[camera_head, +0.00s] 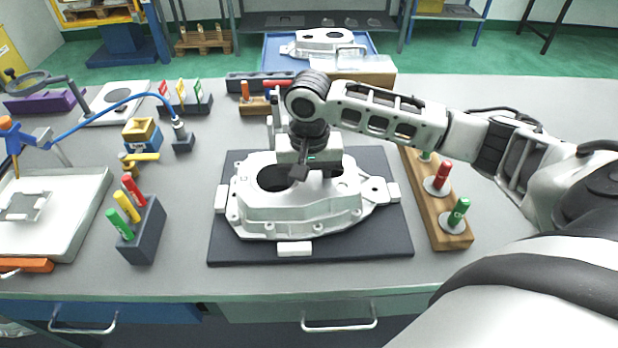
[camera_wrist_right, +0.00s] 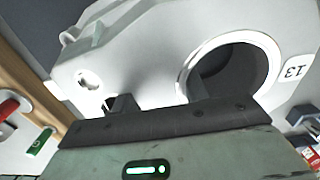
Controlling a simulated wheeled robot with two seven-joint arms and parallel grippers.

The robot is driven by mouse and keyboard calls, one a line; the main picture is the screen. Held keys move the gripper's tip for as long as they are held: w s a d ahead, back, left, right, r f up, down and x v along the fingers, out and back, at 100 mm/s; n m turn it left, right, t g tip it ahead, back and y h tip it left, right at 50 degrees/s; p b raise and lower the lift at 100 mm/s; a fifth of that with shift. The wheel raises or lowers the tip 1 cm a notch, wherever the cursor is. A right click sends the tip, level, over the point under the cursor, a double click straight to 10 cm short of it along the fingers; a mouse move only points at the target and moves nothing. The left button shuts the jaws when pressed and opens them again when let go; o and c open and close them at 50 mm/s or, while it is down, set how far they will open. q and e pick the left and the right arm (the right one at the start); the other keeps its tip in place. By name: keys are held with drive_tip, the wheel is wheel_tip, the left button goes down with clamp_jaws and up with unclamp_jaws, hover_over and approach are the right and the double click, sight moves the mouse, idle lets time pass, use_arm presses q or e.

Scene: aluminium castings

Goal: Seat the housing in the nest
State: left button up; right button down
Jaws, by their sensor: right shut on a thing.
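The housing (camera_head: 290,208) is a pale cast-metal part with round openings and side lugs, over the middle of the dark nest plate (camera_head: 388,238). White locating blocks show at its left, right and front edges. Whether its underside rests flat on the plate cannot be told. My right gripper (camera_head: 306,172) comes down from above and is shut on the housing's upper part, near the round opening. In the right wrist view, the housing (camera_wrist_right: 150,60) fills the upper middle, with a round opening and a "13" mark; the gripped spot is mostly hidden. My left gripper is not in view.
A wooden block (camera_head: 440,212) with red and green plugs stands close right of the plate. A dark holder (camera_head: 143,232) with coloured handles stands at left, beside a pale tray (camera_head: 82,226). Behind is a blue tray (camera_head: 370,42) with another casting (camera_head: 322,40).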

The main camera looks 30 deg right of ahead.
drive_tip(key=shift+f, duration=0.3)
